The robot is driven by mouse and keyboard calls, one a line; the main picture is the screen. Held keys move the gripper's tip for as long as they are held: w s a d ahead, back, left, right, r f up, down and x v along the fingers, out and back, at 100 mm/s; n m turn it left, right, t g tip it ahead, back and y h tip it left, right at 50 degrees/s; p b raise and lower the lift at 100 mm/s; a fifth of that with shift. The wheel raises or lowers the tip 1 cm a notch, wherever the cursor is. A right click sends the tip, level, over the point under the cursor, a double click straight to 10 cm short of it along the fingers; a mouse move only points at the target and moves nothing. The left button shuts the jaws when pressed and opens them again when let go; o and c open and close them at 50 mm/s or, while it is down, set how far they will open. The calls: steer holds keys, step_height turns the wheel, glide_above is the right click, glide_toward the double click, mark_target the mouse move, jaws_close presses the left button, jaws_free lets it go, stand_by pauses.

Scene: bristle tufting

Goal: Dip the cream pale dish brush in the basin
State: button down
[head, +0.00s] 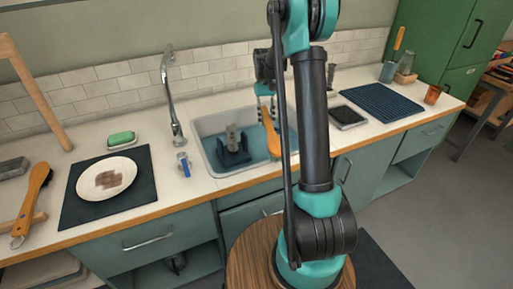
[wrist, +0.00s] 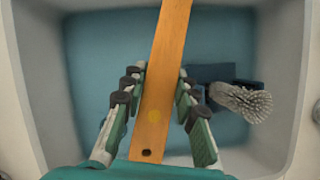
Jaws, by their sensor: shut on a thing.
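My gripper (head: 266,98) is over the right part of the sink basin (head: 204,148), which holds blue water. It is shut on a flat orange-tan wooden handle (wrist: 166,45), its fingers on both sides of it in the wrist view (wrist: 157,85). In the head view the held brush (head: 270,130) hangs down at the basin's right front side. Its bristles are not clearly visible, so I cannot tell their colour or whether they touch the water. The handle's upper end leaves the wrist view.
A grey bristled piece (wrist: 241,101) on a dark holder (head: 235,158) stands in the basin. A tap (head: 174,100) rises behind its left side. A stained plate (head: 90,182), green sponge (head: 121,138) and wooden brush (head: 33,195) lie left. A dark mat (head: 383,103) lies right.

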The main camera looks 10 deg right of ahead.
stand_by(0.3)
steer(key=s+d+r+m+t, duration=0.2)
steer(key=d+r+m, duration=0.45)
steer(key=m, duration=0.85)
steer(key=s+d+r+m+t, duration=0.2)
steer(key=d+r+m, duration=0.4)
steer(key=m, duration=0.8)
step_height(320, 180, down, 19)
steer(key=d, duration=0.1)
steer(key=shift+r, duration=0.2)
steer(key=shift+s, duration=0.1)
stand_by(0.3)
step_height(320, 180, up, 16)
stand_by(1.8)
stand_by(0.8)
